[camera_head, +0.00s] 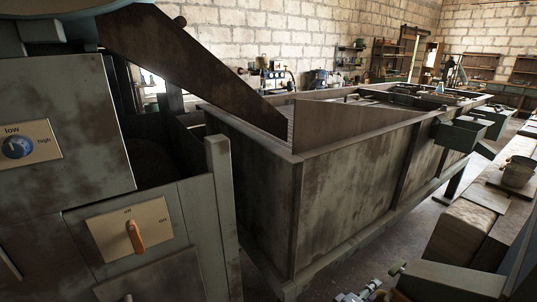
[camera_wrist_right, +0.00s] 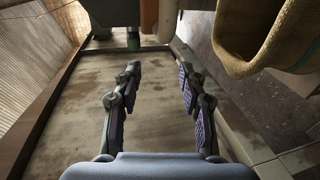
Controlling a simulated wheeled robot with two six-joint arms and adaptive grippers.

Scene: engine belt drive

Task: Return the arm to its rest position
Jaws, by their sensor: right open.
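My right gripper (camera_head: 362,292) shows only in part at the bottom edge of the head view, in front of the large metal tank. In the right wrist view the same gripper (camera_wrist_right: 158,76) has its two fingers spread apart, with nothing between them. Beyond the fingers is a flat, stained, grey-brown panel (camera_wrist_right: 90,100). My left gripper does not show in either view.
A machine with a blue low-high dial (camera_head: 17,147) and an orange-handled off-on switch (camera_head: 135,237) stands at the left. The long stained tank (camera_head: 345,195) fills the middle. A workbench (camera_head: 460,230) with a bucket (camera_head: 517,172) runs along the right. A brown rounded object (camera_wrist_right: 262,35) is close in the wrist view.

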